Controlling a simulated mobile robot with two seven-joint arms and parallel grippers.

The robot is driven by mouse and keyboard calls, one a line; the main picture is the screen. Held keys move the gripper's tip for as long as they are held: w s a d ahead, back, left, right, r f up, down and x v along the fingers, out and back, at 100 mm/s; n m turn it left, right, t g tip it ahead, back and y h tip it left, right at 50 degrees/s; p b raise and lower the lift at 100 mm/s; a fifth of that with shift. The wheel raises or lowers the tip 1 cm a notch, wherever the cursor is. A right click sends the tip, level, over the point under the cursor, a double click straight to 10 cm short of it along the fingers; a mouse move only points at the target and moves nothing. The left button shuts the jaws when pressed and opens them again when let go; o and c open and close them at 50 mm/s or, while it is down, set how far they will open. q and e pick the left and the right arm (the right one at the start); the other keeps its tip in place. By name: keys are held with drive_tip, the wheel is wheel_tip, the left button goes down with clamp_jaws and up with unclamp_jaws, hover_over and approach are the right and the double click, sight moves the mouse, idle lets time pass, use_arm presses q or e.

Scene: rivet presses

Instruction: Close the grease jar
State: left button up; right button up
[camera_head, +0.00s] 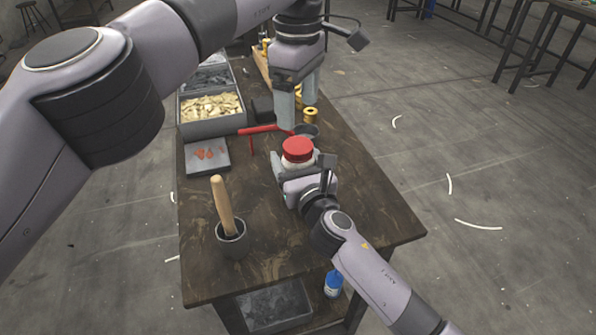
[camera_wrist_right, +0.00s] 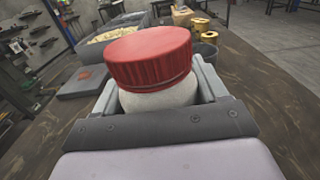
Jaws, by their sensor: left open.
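The grease jar (camera_wrist_right: 158,100) is a white jar with a red ribbed lid (camera_head: 297,149) resting on its mouth. The lid also fills the middle of the right wrist view (camera_wrist_right: 150,57). I cannot tell whether it is screwed tight. My right gripper (camera_head: 294,164) is shut on the jar's white body, one finger on each side, below the lid. The jar's lower part is hidden by the gripper. My left gripper (camera_head: 298,108) is open and empty, pointing down, above and a little behind the jar, apart from the lid.
A dark mortar with a wooden pestle (camera_head: 224,207) stands front left on the wooden table (camera_head: 330,240). A small grey tray (camera_head: 216,165) holds orange-red pieces. A grey box (camera_head: 212,129) of pale pieces, a red tool (camera_head: 262,130) and brass spools (camera_head: 310,115) lie behind.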

sight(298, 145)
clamp_jaws()
use_arm(q)
drive_tip(key=n, duration=1.1)
drive_tip(key=shift+n, duration=0.3)
drive_tip(key=n, duration=0.5)
drive_tip(key=shift+n, duration=0.4)
drive_tip(key=n, duration=0.5)
drive_tip(key=shift+f, duration=4.05)
